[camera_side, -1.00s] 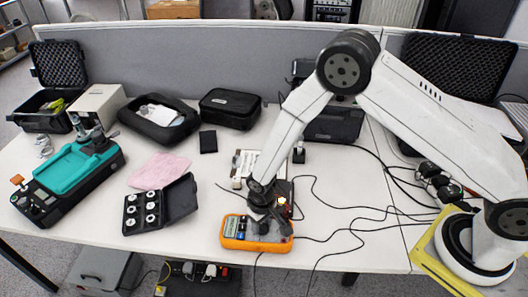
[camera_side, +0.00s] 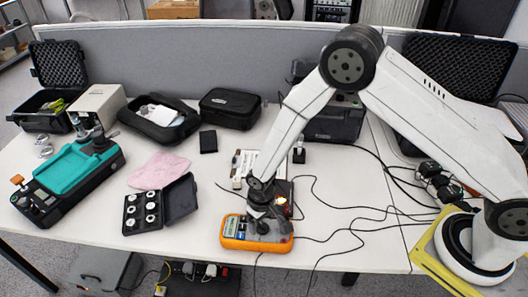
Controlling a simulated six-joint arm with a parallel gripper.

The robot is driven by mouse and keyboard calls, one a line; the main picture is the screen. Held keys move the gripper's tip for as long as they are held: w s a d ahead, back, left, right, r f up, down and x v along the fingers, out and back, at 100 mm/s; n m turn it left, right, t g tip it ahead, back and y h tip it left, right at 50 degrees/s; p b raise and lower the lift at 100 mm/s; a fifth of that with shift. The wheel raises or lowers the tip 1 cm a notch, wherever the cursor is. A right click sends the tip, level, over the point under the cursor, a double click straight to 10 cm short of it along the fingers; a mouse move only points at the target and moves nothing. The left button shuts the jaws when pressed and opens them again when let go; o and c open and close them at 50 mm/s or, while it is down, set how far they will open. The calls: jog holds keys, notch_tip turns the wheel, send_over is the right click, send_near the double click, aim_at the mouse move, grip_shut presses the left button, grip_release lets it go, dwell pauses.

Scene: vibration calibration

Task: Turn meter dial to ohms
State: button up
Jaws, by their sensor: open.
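The orange multimeter (camera_side: 235,243) lies on the white table near its front edge, with its display facing up on its left part. My gripper (camera_side: 262,226) is directly over the right part of the meter, pointing down, with its fingers at the dial area. The gripper is open. The dial is hidden behind the fingers, so its setting cannot be read. Whether the fingers touch the dial cannot be told.
Black cables (camera_side: 340,232) run over the table right of the meter. A black case with round white weights (camera_side: 150,208) stands to the left, a pink cloth (camera_side: 160,168) behind it. A teal-topped device (camera_side: 75,168) is at far left. A small dark box with a lit spot (camera_side: 281,200) sits behind the gripper.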

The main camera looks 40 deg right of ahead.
aim_at(262, 224)
jog(key=shift+r, duration=3.45)
jog(key=s+d+r+m+t, duration=0.1)
jog(key=s+d+r+t, duration=0.1)
jog(key=s+d+r, duration=1)
jog(key=d+r, duration=0.3)
jog(key=shift+s+t, duration=0.15)
jog(key=shift+t, duration=0.15)
